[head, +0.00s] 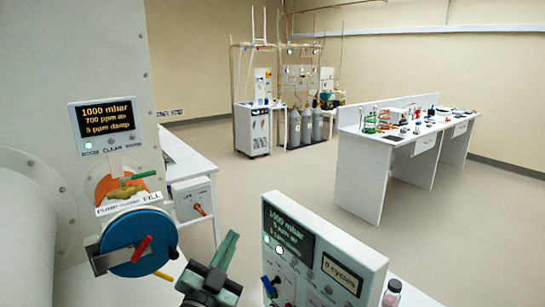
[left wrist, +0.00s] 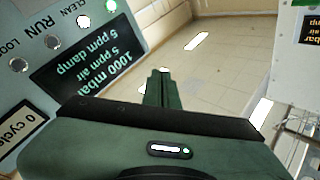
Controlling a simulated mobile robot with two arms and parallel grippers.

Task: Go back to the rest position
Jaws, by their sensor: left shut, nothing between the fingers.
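My left gripper (head: 228,245) is green and dark. It is at the bottom middle of the head view, just left of the grey control panel and to the right of the blue round port cover. Its fingers are shut with nothing between them. In the left wrist view its closed fingers (left wrist: 158,85) point towards the bare floor, apart from any object. My right gripper is in neither view.
A grey control panel (head: 368,262) stands close on the right, reading 1000 mbar. On the left are a blue port cover (head: 140,240) with a red handle and a wall display (head: 105,118). A white bench (head: 362,180) with glassware stands farther right. The floor between is clear.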

